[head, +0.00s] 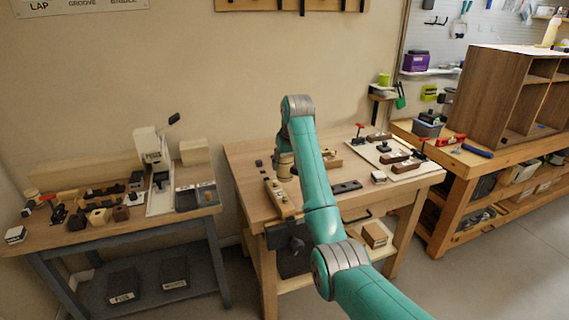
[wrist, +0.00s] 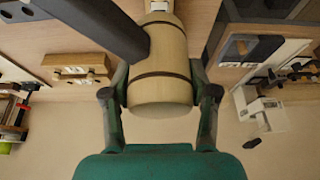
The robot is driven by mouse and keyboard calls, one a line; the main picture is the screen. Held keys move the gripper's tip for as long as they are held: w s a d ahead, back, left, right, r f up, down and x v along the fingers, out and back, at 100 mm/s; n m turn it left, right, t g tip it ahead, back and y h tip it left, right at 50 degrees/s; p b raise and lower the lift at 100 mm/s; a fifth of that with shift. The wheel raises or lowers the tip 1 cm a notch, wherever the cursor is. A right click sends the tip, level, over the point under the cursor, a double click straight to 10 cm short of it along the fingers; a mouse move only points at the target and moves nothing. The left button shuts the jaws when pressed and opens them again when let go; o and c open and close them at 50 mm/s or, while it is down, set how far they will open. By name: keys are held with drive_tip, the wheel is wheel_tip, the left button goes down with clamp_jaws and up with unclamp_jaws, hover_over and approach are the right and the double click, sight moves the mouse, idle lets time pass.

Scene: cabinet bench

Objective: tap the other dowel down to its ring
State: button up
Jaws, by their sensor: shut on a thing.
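My gripper (wrist: 160,85) is shut on a pale wooden mallet head (wrist: 160,58), a cylinder with two dark bands, with one finger on each side. A dark bar (wrist: 103,24), seemingly its handle, runs from the head to the upper left of the wrist view. In the head view the mallet head (head: 285,167) is above the left part of the middle bench. A pale wooden block (head: 280,200) with small fittings lies just in front of it. The dowels and their rings are too small or hidden to tell apart. The mallet head hides what is under it in the wrist view.
A dark bar (head: 345,187) and a white board (head: 385,153) with clamps and dark-topped blocks lie on the bench to the right. A small wooden piece (head: 332,160) is behind my arm. The left bench (head: 75,237) holds a white machine and several small parts.

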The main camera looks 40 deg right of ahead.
sight(285, 175)
drive_tip(key=shift+f, duration=2.35)
drive_tip(key=shift+f, duration=0.1)
drive_tip(key=shift+f, duration=1.35)
drive_tip(key=shift+r, duration=1.05)
drive_tip(key=shift+r, duration=0.25)
